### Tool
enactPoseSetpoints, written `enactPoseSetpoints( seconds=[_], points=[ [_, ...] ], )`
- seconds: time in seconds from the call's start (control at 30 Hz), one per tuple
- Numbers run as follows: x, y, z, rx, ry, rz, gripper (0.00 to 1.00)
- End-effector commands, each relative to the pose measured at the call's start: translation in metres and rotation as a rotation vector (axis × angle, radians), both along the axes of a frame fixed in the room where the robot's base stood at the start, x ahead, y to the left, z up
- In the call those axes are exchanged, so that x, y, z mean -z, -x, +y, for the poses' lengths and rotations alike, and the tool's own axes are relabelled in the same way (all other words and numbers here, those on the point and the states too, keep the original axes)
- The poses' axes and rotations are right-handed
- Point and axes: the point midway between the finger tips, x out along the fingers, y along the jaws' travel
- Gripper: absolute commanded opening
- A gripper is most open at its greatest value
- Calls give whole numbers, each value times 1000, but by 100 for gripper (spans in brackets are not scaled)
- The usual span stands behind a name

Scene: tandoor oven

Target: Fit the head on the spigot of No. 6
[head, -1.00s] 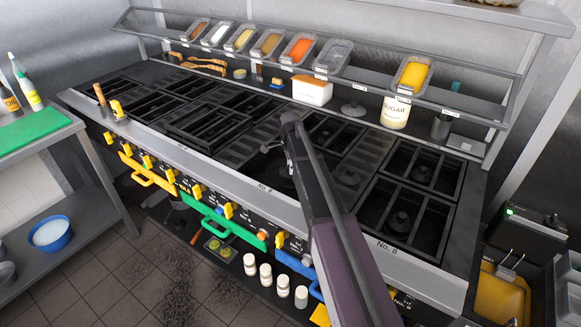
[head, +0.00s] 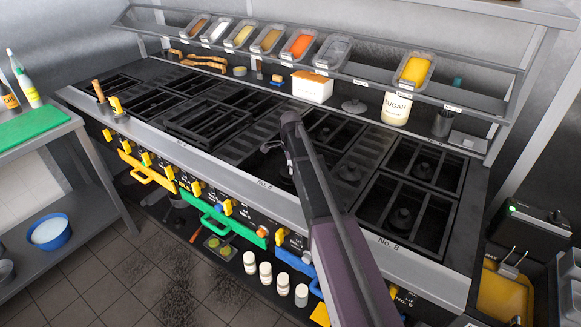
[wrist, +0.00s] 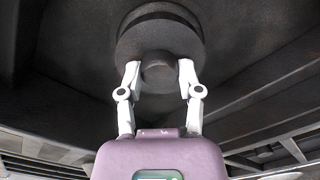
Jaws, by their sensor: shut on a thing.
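My gripper (wrist: 159,74) is shut on the dark round burner head (wrist: 160,38), its two pale fingers on either side of a short round stub on it. The head fills the upper middle of the wrist view. In the head view my gripper (head: 289,158) is low over the uncovered burner well of No. 6 (head: 266,162), behind the front label. My arm hides part of this well. The spigot is not clearly seen, and I cannot tell whether the head touches it.
Black grates (head: 196,122) flank the well on the left, and burner No. 8 (head: 403,218) is on the right. A white box (head: 312,88), a dark lid (head: 354,106) and a sugar jar (head: 396,108) stand along the back under the shelf of food tubs.

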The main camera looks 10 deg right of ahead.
Motion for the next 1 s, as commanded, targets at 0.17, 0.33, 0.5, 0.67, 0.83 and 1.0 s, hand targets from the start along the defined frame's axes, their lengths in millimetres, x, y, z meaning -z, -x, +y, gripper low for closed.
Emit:
enactPoseSetpoints(
  seconds=[0.17, 0.33, 0.5, 0.67, 0.83, 1.0],
  points=[
    [4, 0, 0, 0, 0, 0, 0],
    [3, 0, 0, 0, 0, 0, 87],
    [3, 0, 0, 0, 0, 0, 87],
    [3, 0, 0, 0, 0, 0, 87],
    [0, 0, 0, 0, 0, 0, 87],
    [-9, 0, 0, 0, 0, 0, 87]
  ],
)
